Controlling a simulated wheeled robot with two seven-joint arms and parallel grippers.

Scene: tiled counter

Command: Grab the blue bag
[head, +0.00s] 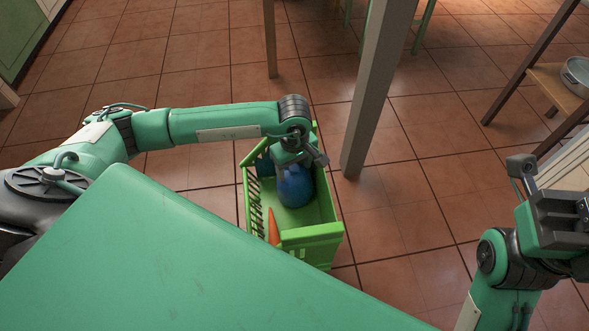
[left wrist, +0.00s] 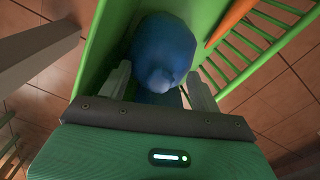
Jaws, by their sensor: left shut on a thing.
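The blue bag (head: 294,187) is a rounded dark blue bundle inside a green basket (head: 311,235). In the left wrist view the bag (left wrist: 163,50) sits between the two grey fingers of my left gripper (left wrist: 162,82). My left gripper (head: 305,160) reaches into the basket from above and is shut on the top of the bag.
An orange carrot-like thing (head: 273,227) lies in the basket beside the bag. A grey post (head: 376,90) stands close to the right of the basket. A wooden shelf with a metal pot (head: 577,76) is at the far right. Open tiled floor surrounds the basket.

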